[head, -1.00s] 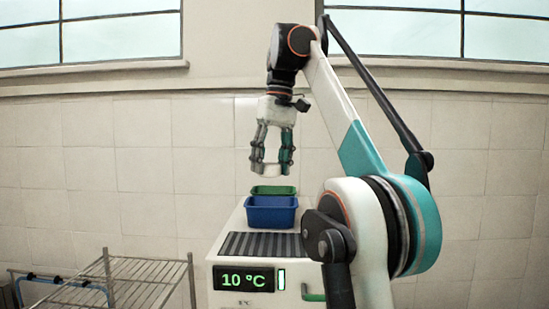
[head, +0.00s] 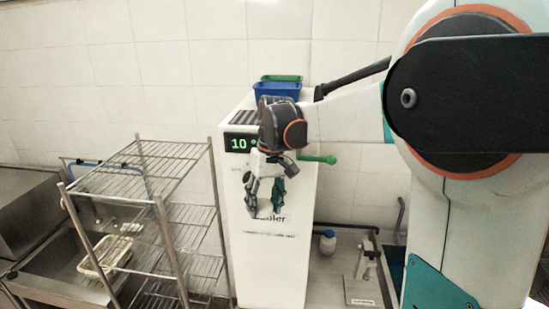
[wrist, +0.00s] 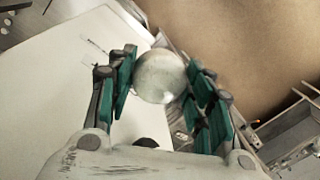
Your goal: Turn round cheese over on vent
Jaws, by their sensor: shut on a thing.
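My gripper (head: 266,203) hangs in front of the white cooler (head: 285,260), below the level of its top. In the wrist view my gripper (wrist: 162,85) is shut on the round cheese (wrist: 160,76), a pale, whitish round with a smooth face, held between the green finger pads. In the head view I cannot make the cheese out clearly between the fingers. A dark slatted grille, likely the vent (head: 243,103), lies on the cooler's top and is partly hidden by my arm.
A blue bin (head: 277,90) and a green bin (head: 282,78) stand on the cooler. A green handle (head: 320,160) sticks out at its right. A wire shelf rack (head: 150,165) stands close at left. A pale basket (head: 105,255) sits in the steel sink beyond.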

